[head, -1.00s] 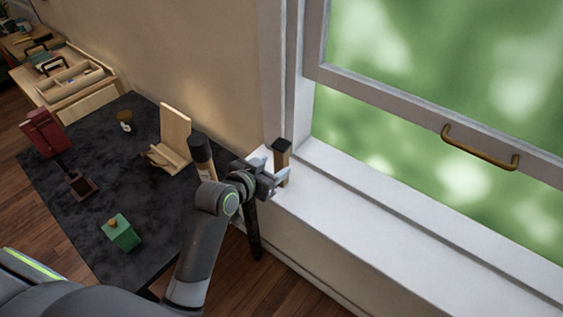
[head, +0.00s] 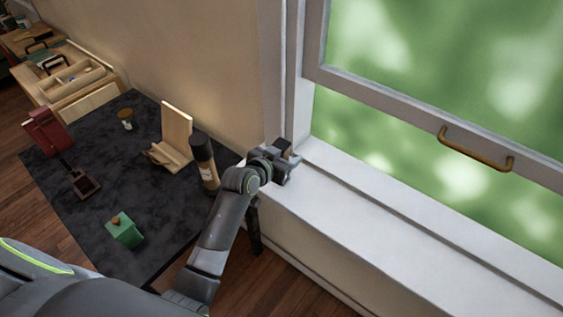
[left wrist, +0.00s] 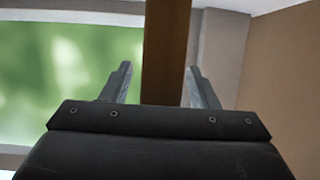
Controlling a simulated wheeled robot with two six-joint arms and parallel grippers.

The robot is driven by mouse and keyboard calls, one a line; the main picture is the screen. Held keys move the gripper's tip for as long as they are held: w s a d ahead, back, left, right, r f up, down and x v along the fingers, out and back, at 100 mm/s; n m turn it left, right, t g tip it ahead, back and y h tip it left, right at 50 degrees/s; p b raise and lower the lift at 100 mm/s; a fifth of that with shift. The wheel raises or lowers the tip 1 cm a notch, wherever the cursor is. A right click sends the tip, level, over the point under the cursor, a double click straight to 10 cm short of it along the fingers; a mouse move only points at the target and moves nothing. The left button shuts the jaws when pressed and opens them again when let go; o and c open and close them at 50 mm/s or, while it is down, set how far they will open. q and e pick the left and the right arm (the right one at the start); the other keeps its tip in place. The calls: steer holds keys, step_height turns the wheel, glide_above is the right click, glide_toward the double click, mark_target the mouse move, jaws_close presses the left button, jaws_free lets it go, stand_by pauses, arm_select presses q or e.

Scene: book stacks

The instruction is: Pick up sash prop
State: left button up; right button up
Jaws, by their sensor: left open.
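The sash prop, a brown wooden bar with a dark top (head: 285,145), stands on the window sill at its left end, by the frame. My left gripper (head: 287,167) is at the prop and covers most of it in the head view. In the left wrist view the brown bar of the prop (left wrist: 165,45) runs between the two open fingers, with a gap on the left and a narrower one on the right. Its lower end is hidden behind the gripper body. My right gripper is not in view.
The white sill (head: 400,225) is clear to the right. The raised sash has a brass handle (head: 476,150). Left is a dark table (head: 150,225) with a dark-capped cylinder (head: 204,160), a wooden stand (head: 176,135), a green box (head: 125,232) and a red object (head: 45,130).

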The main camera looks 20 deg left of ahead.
arm_select(q)
steer(key=c, duration=1.1)
steer(key=shift+r, duration=0.15)
